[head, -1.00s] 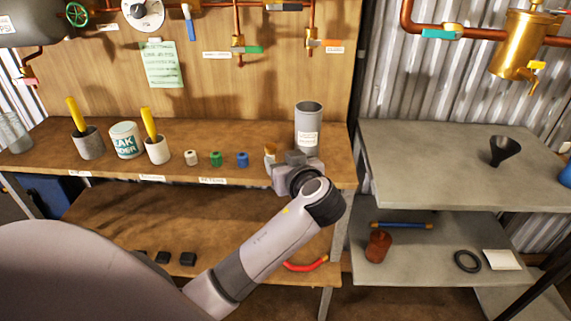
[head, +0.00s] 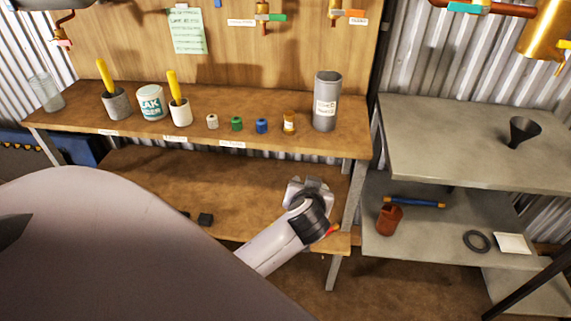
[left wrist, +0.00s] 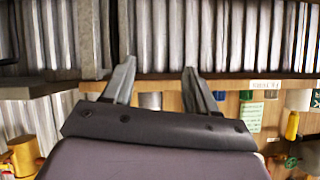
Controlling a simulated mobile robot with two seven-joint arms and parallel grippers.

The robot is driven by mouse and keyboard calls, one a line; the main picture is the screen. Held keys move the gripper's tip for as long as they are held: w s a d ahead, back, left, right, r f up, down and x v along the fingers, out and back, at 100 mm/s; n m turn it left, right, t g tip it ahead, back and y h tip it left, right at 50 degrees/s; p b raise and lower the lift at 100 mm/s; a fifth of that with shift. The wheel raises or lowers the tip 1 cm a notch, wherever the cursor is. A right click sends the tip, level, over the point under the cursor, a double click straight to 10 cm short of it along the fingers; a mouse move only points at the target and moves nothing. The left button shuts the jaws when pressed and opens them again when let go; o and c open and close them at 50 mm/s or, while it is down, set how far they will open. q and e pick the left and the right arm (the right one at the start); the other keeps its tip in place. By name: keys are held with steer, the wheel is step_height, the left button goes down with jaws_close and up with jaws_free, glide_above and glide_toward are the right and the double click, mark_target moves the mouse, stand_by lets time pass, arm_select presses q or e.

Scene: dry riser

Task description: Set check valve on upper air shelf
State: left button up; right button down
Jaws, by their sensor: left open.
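A small brass fitting with a white band (head: 289,122), which looks like the check valve, stands upright on the upper wooden shelf (head: 75,122), left of a grey labelled cylinder (head: 327,112). My left gripper (head: 310,184) is in front of and below that shelf's front edge, over the lower wooden shelf (head: 150,170), and apart from the fitting. In the left wrist view my left gripper (left wrist: 160,70) has its two fingers spread with nothing between them. My right gripper is not in view.
Small white, green (head: 237,124) and blue (head: 262,126) fittings, yellow-handled cups and a tub (head: 151,102) line the upper shelf. A red item (head: 334,230) lies beside my left wrist. A grey rack (head: 440,150) with a black funnel (head: 523,131) stands at right.

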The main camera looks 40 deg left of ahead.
arm_select(q)
steer(key=s+d+f+m+h, duration=0.3)
steer(key=s+f, duration=0.3)
steer(key=s, duration=0.4)
steer(key=s+d+f+m+h, duration=0.3)
steer(key=s+d+f+h, duration=0.2)
steer(key=s, duration=0.5)
steer(key=shift+f+m+t, duration=0.3)
steer(key=shift+f, duration=0.35)
steer(key=shift+w+d+r, duration=0.1)
steer(key=shift+r, duration=0.1)
